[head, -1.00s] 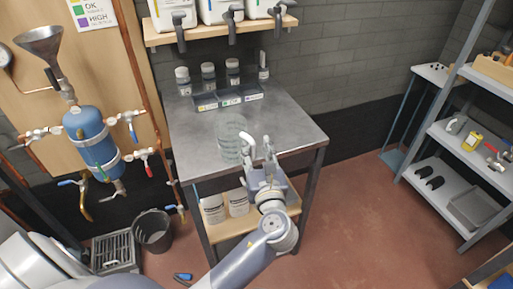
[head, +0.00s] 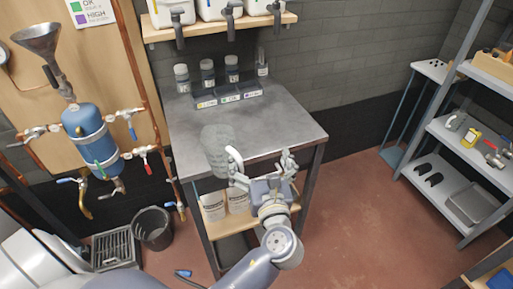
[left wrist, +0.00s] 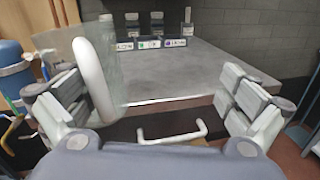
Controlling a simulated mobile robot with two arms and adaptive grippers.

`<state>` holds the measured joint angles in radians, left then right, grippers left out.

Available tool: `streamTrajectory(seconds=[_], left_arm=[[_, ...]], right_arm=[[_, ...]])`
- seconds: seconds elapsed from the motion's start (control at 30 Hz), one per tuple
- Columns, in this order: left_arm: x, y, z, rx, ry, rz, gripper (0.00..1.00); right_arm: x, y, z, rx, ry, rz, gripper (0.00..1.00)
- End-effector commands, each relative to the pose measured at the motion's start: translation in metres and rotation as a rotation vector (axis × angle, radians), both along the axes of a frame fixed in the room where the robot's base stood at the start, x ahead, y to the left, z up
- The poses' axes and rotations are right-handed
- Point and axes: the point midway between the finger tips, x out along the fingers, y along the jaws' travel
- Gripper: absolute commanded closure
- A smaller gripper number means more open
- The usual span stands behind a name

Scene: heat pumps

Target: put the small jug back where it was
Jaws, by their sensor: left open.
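The small jug (head: 217,150) is see-through with a pale handle (head: 235,163). It is at the front left of the grey metal table (head: 265,128), by the front edge. I cannot tell whether it stands fully on the top or is tilted. My left gripper (head: 262,160) is open at the table's front edge, to the right of the jug, its left finger beside the handle. In the left wrist view the jug (left wrist: 112,65) and its handle (left wrist: 90,80) are at the left, close to the left finger; nothing is gripped. My right gripper is out of view.
A labelled rack (head: 228,97) and several lidded bottles stand at the table's back. White containers (head: 213,206) stand on the lower shelf. A blue tank with pipes (head: 90,135) is at the left. The table's right half is clear.

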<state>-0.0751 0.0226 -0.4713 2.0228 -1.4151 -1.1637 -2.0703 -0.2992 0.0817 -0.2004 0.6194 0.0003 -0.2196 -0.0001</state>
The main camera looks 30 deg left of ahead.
Motion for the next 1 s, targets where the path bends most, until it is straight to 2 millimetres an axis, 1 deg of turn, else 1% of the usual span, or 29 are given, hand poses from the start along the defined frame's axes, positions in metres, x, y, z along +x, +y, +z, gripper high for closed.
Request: streamTrajectory(seconds=[0.03, 0.2, 0.3, 0.4, 0.57, 1.0], left_arm=[[-0.010, -0.008, -0.001, -0.004, 0.002, -0.002, 0.00], [-0.037, -0.029, 0.000, -0.004, 0.002, -0.002, 0.00], [-0.049, -0.038, 0.000, 0.000, 0.002, -0.001, 0.00], [-0.056, -0.044, 0.000, -0.001, 0.001, 0.000, 0.00], [-0.061, -0.047, 0.000, -0.001, -0.001, 0.001, 0.00], [-0.060, -0.047, 0.000, -0.001, -0.001, 0.000, 0.00]], right_arm=[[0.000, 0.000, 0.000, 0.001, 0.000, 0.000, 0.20], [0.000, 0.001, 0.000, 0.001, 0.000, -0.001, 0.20], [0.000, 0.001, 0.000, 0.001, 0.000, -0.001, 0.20], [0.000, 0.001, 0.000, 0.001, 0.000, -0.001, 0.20], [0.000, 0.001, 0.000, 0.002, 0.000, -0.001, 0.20], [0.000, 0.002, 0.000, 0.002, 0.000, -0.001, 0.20]])
